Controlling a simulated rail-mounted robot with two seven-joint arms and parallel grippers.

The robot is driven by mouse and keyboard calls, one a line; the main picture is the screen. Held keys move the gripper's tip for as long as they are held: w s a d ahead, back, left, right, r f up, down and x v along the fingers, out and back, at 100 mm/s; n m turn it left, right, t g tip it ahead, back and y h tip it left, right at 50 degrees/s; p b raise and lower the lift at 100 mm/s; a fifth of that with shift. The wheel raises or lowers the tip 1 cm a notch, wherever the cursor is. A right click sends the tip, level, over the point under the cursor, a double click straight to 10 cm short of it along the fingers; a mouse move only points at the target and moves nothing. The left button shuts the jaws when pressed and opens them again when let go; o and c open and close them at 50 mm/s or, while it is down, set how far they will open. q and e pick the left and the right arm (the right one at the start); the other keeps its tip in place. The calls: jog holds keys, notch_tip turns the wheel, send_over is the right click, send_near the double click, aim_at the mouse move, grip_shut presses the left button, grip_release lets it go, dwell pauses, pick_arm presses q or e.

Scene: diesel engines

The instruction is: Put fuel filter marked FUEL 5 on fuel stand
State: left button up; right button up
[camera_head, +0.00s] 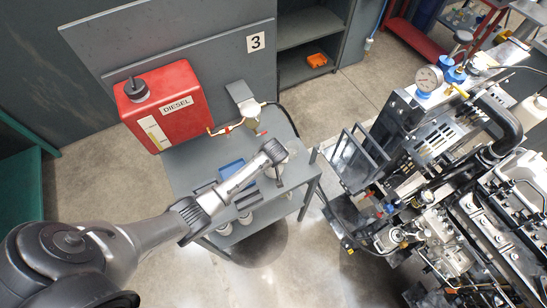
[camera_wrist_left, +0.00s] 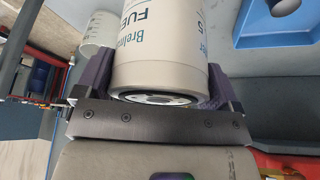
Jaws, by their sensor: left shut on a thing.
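My left gripper (camera_head: 276,165) reaches over the right part of the grey fuel stand (camera_head: 185,170) in the head view. In the left wrist view the left gripper (camera_wrist_left: 155,92) is shut on a pale cylindrical fuel filter (camera_wrist_left: 160,55). Its blue print reads FUEL, with a 5 at the right; its upper part is cut off by the frame. In the head view the filter is mostly hidden by the gripper. The stand carries a red DIESEL tank (camera_head: 170,108) and a grey bracket with a pipe (camera_head: 241,98). My right gripper is not in view.
A blue tray (camera_head: 231,170) lies on the stand top; it also shows in the left wrist view (camera_wrist_left: 275,36). Several pale cylinders (camera_head: 225,229) sit on a lower level.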

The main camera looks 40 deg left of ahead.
pick_arm(q)
jog(key=shift+f, duration=0.1)
jog(key=o, duration=1)
jog(key=shift+s+d+r, duration=0.1)
jog(key=shift+r, duration=0.5)
jog(key=v, duration=1.1)
jog(key=s+d+r+m+h, duration=0.1)
jog(key=s+d+m, duration=0.1)
jog(key=s, duration=0.7)
jog(key=s+d+r+m+h, duration=0.1)
jog(key=s+d+m, duration=0.2)
jog(key=s, duration=0.7)
jog(key=s+d+r+m+h, duration=0.1)
jog(key=s+d+m, duration=0.2)
jog(key=s, duration=0.7)
jog(key=shift+d+m+p, duration=0.1)
jog(key=shift+m+p, duration=0.3)
jog(key=shift+m, duration=0.8)
